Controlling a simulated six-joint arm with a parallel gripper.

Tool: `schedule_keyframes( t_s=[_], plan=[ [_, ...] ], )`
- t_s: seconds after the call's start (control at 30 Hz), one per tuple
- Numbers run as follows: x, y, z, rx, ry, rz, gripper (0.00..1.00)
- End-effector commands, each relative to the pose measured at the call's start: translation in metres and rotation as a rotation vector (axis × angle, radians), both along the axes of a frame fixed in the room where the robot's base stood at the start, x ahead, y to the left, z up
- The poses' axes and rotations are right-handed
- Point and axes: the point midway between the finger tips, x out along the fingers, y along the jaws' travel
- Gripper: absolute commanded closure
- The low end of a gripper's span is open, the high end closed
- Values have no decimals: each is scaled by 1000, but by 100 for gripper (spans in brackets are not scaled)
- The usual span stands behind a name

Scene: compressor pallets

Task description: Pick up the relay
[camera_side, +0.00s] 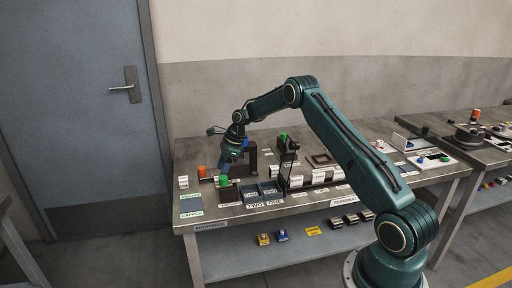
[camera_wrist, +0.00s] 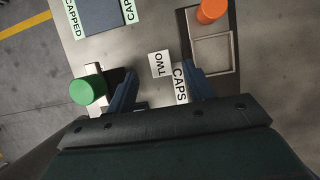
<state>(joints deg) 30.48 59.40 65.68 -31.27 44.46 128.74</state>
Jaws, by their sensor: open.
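No part is clearly recognisable as the relay; I cannot tell which item it is. My gripper (camera_side: 226,166) is over the left part of the workbench, near an orange cap (camera_side: 202,171) and a green cap (camera_side: 223,181). In the wrist view my gripper (camera_wrist: 160,70) has its two blue fingers spread apart, with nothing seen held between them. The green cap (camera_wrist: 88,89) is left of the left finger, and the orange cap (camera_wrist: 210,11) is at the top right.
A dark blue pad (camera_wrist: 101,14) lies between "CAPPED" labels. An empty square frame (camera_wrist: 211,53) is below the orange cap. In the side view, dark trays (camera_side: 249,193) and a black upright stand (camera_side: 288,163) are right of my gripper. Small parts (camera_side: 264,239) lie on the lower shelf.

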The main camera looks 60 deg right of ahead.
Motion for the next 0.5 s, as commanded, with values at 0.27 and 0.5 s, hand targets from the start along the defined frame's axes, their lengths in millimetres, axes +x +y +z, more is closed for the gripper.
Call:
schedule_keyframes(
  t_s=[0.27,0.5],
  plan=[
    [7,7,-26,1,1,1,47],
    [12,12,-45,0,1,1,47]
  ],
)
